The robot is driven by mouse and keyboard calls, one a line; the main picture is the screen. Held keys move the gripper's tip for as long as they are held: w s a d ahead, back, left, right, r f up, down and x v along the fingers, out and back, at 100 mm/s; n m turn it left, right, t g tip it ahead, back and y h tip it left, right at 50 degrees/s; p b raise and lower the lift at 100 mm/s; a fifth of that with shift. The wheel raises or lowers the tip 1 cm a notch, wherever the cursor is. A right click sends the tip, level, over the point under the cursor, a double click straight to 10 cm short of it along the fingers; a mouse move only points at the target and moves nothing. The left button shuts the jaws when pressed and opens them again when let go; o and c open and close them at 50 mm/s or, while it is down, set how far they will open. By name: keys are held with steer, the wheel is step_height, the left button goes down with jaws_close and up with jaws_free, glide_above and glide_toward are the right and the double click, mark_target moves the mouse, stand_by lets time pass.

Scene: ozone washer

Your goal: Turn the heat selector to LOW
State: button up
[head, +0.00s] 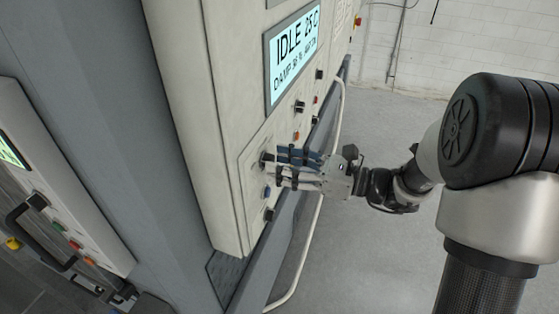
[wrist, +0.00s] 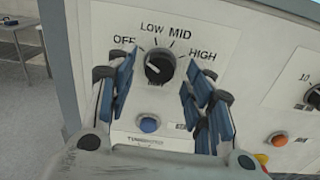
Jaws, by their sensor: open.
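The heat selector (wrist: 160,66) is a round black knob on a pale panel in the wrist view. Printed labels OFF, LOW, MID and HIGH fan around its upper side, with short tick lines. A small white mark shows on the knob's left part; I cannot tell surely which label it points to. My gripper (wrist: 158,84) is open, with blue-padded fingers to the left and right of the knob. I see no clear contact. In the head view my gripper (head: 281,168) reaches the panel from the right, and its fingertips partly cover the knob area.
A blue button (wrist: 148,124) sits just below the selector. A display (head: 292,52) reading IDLE 25 C is higher on the panel. A curved pale rail (head: 318,215) runs beside the machine.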

steer(key=shift+w+a, duration=0.15)
steer(key=shift+a, duration=0.35)
steer(key=c, duration=1.1)
